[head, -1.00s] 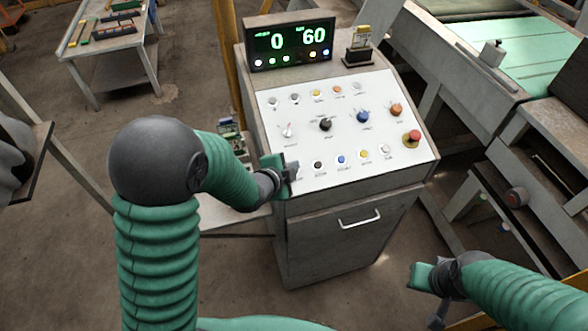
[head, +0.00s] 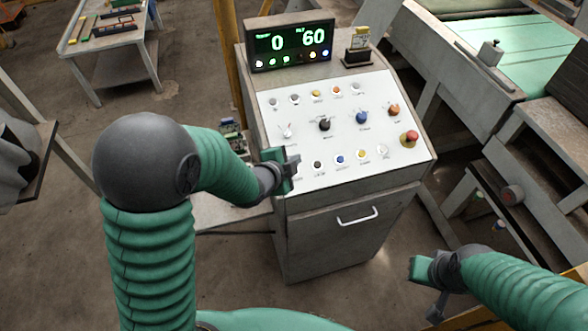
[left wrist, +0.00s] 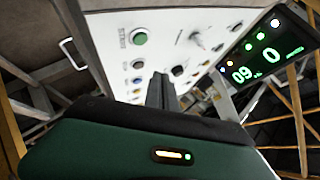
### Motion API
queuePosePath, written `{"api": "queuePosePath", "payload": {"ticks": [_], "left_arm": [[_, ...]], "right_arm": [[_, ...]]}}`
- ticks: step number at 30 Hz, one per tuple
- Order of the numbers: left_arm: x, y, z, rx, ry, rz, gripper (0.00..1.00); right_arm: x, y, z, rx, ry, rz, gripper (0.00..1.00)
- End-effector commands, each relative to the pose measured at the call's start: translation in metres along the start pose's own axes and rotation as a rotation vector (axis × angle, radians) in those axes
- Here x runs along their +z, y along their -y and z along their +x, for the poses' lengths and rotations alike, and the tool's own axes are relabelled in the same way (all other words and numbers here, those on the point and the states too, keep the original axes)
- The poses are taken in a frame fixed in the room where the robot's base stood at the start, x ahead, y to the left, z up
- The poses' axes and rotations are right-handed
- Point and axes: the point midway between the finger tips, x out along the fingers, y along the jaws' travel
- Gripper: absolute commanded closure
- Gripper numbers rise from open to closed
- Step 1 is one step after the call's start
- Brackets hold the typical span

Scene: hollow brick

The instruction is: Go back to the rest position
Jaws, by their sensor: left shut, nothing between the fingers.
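My left gripper (head: 293,168) is shut and empty at the left edge of the console's sloped white panel (head: 378,94), over its lower left corner. I cannot tell in the head view whether it touches the panel. In the left wrist view its dark fingers (left wrist: 161,92) are together in front of the panel, with a green button (left wrist: 140,38) showing beyond them to the left. My right gripper (head: 420,270) is low at the right, apart from the console; its fingers are too unclear to read.
The control console (head: 345,240) stands ahead, with knobs, buttons, a red emergency knob (head: 409,138) and a display (head: 290,43) reading 0 and 60. A conveyor (head: 500,35) is at the right. A workbench (head: 110,40) stands at the back left. Open floor lies at the left.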

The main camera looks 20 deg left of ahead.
Motion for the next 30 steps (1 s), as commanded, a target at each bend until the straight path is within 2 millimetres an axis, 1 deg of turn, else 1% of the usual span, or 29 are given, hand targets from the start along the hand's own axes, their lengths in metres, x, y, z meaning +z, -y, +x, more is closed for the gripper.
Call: {"api": "queuePosePath", "payload": {"ticks": [7,8,10,11,13,14,15,18,21,24,30], "left_arm": [[0.001,-0.001,0.0,0.002,0.003,-0.005,1.0],[0.003,-0.004,0.0,0.008,0.011,-0.02,1.0],[0.017,-0.02,-0.003,0.045,0.062,-0.112,1.0],[0.026,-0.031,-0.005,0.071,0.102,-0.182,1.0],[0.052,-0.066,-0.019,0.14,0.227,-0.397,1.0],[0.062,-0.084,-0.028,0.171,0.29,-0.502,1.0],[0.074,-0.106,-0.042,0.205,0.376,-0.642,1.0],[0.092,-0.155,-0.077,0.266,0.57,-0.935,1.0],[0.097,-0.182,-0.102,0.295,0.698,-1.105,1.0],[0.098,-0.189,-0.111,0.304,0.74,-1.156,1.0],[0.098,-0.189,-0.111,0.304,0.74,-1.156,1.0]], "right_arm": [[0.0,0.0,0.001,0.0,0.0,0.0,1.0],[0.001,0.0,0.003,0.0,0.0,0.0,1.0],[0.004,0.0,0.015,0.0,0.0,0.0,1.0],[0.005,0.0,0.023,0.0,0.0,0.0,1.0],[0.01,0.0,0.043,0.0,0.0,0.0,1.0],[0.012,0.0,0.051,0.0,0.0,0.0,1.0],[0.015,0.0,0.061,0.0,0.001,0.0,1.0],[0.018,0.0,0.078,0.0,0.001,0.0,1.0],[0.02,0.0,0.084,0.0,0.0,0.0,1.0],[0.02,0.0,0.083,0.0,0.0,0.0,1.0],[0.02,0.0,0.083,0.0,0.0,0.0,1.0]]}}
